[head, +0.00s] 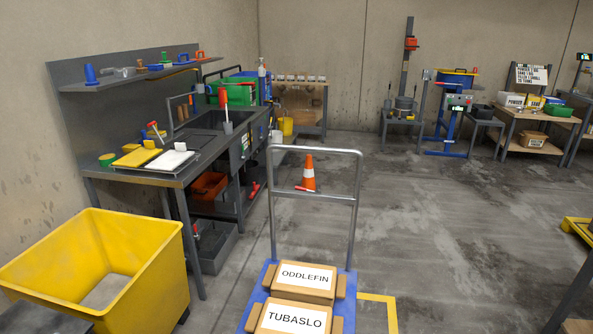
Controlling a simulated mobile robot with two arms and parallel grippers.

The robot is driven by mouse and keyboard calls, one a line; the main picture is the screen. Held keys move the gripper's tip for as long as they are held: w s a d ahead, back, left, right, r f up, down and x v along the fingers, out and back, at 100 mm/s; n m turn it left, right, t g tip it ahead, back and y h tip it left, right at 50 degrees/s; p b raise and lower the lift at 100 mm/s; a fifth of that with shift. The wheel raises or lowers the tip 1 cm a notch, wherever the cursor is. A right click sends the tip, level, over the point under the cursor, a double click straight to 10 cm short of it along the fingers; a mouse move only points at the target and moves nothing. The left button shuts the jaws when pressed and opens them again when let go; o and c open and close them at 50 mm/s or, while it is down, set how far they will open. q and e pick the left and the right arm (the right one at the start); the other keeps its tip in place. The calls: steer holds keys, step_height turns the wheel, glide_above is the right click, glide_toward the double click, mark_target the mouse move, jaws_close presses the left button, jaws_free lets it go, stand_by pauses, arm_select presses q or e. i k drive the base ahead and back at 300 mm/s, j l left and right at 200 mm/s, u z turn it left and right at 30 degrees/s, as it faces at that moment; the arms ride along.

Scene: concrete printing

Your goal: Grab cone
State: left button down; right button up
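An orange traffic cone with a white band (308,178) stands upright on the concrete floor, near the middle of the head view. It shows through the upper part of the cart's handle frame, beyond the cart. A small red object (304,189) lies at or in front of its base; I cannot tell whether they touch. Neither of my grippers is in view.
A blue cart (257,300) with a grey handle (316,151) and labelled boxes (305,275) stands between me and the cone. A yellow bin (140,275) and a sink bench (150,179) line the left. Floor right of the cart is open.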

mark_target(309, 179)
steer(key=l+z, duration=0.2)
steer(key=z, duration=0.15)
steer(key=l+z, duration=0.25)
steer(key=z, duration=0.15)
steer(key=l+z, duration=0.2)
steer(key=z, duration=0.15)
steer(key=i+l, duration=0.5)
steer(key=l, duration=0.15)
steer(key=i+l, duration=0.45)
steer(key=l, duration=0.15)
steer(key=i+u, duration=0.2)
steer(key=i, duration=0.45)
steer(key=i+u, duration=0.2)
steer(key=i, duration=0.4)
steer(key=i+l+u, duration=0.15)
steer(key=i, duration=0.5)
steer(key=i+u, duration=0.1)
steer(key=i, duration=1)
steer(key=i+l+u, duration=0.1)
steer(key=i, duration=1)
